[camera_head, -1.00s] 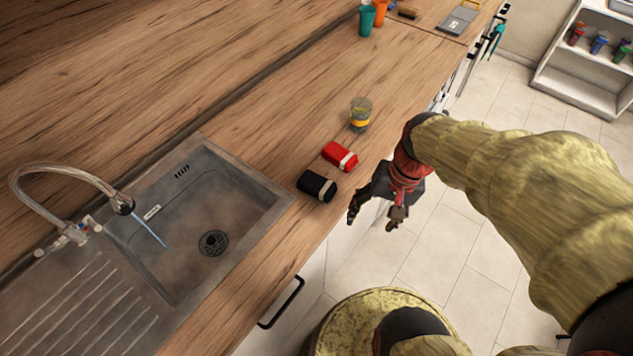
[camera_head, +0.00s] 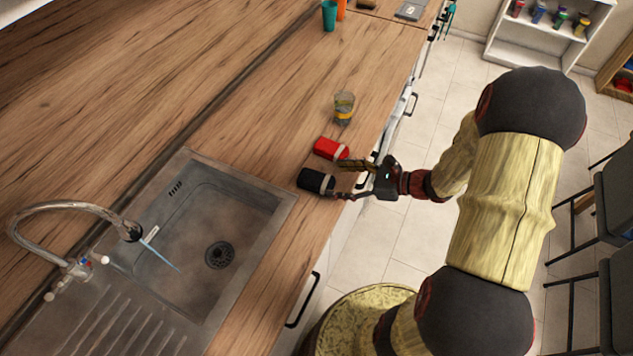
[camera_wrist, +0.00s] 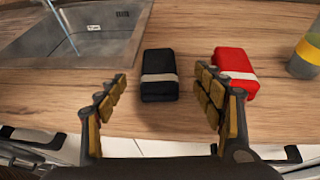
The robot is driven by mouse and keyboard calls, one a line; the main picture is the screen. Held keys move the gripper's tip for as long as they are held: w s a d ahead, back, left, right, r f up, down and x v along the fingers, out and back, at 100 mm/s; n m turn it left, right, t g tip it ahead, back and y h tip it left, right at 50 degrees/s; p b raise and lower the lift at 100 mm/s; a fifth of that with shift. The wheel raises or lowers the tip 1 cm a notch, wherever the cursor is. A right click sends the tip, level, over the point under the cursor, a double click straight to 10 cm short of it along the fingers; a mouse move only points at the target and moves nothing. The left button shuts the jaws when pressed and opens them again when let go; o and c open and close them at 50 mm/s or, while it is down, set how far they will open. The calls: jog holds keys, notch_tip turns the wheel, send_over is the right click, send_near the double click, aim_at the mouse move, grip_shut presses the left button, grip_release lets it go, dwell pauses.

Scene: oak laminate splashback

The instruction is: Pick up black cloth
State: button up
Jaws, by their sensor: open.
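The black cloth (camera_head: 313,180) is a folded block with a light band around it, lying on the wooden counter near its front edge, right of the sink. In the wrist view the black cloth (camera_wrist: 158,70) lies ahead of my gripper, between the lines of the two fingers. My gripper (camera_head: 345,181) is open and empty, at the counter's front edge. Its fingers also show in the wrist view (camera_wrist: 164,95), one to either side of the cloth's near end. I cannot tell whether either finger touches it.
A red folded cloth (camera_head: 329,148) with a light band lies close beside the black one; it also shows in the wrist view (camera_wrist: 235,68), near the right finger. A glass (camera_head: 344,107) stands beyond it. The sink (camera_head: 190,300) is on the left.

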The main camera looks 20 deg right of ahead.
aim_at(324, 181)
jog(key=x, duration=0.1)
jog(key=b+x, duration=0.1)
jog(key=x, duration=0.1)
jog(key=f+x, duration=0.1)
jog(key=x, duration=0.1)
jog(key=shift+s+a, duration=0.1)
jog(key=shift+s, duration=0.1)
jog(key=shift+w+a+f+b, duration=0.1)
jog(key=shift+w+a+b, duration=0.2)
jog(key=shift+c, duration=0.9)
jog(key=c, duration=1.1)
